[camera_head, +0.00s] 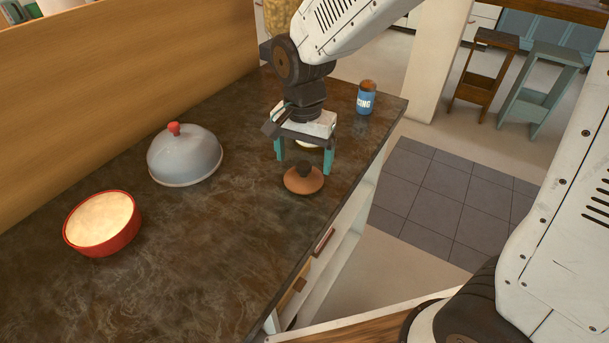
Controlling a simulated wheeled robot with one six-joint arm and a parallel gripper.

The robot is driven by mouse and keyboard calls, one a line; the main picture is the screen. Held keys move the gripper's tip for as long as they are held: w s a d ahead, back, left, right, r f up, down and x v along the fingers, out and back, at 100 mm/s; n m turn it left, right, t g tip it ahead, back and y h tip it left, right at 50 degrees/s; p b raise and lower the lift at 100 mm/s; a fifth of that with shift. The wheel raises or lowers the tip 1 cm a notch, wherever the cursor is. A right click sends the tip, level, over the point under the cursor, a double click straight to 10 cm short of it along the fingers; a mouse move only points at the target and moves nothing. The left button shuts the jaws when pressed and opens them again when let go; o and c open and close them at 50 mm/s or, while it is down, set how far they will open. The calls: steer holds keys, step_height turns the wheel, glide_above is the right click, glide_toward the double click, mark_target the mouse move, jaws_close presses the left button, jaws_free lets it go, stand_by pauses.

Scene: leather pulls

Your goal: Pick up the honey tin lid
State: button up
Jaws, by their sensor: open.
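A round terracotta-brown lid (304,181) with a dark knob lies on the dark counter near its right edge; I take it as the honey tin lid, though no label shows. My gripper (304,160) points down with its two teal fingers apart. It appears just above or behind the brown lid, with nothing between the fingers that I can see held. A pale round thing (308,148) shows partly behind the gripper; most of it is hidden.
A grey dome with a red knob (185,156) and a red round dish with a cream top (103,222) stand at the left. A blue icing jar (365,98) stands at the far right. The counter's (190,270) front is clear. A wooden panel (120,90) bounds the left.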

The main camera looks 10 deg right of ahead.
mark_target(304, 163)
step_height(304, 163, down, 4)
steer(key=shift+s+d+f, duration=0.1)
steer(key=shift+s+f, duration=0.05)
steer(key=c, duration=0.6)
steer(key=shift+c, duration=0.2)
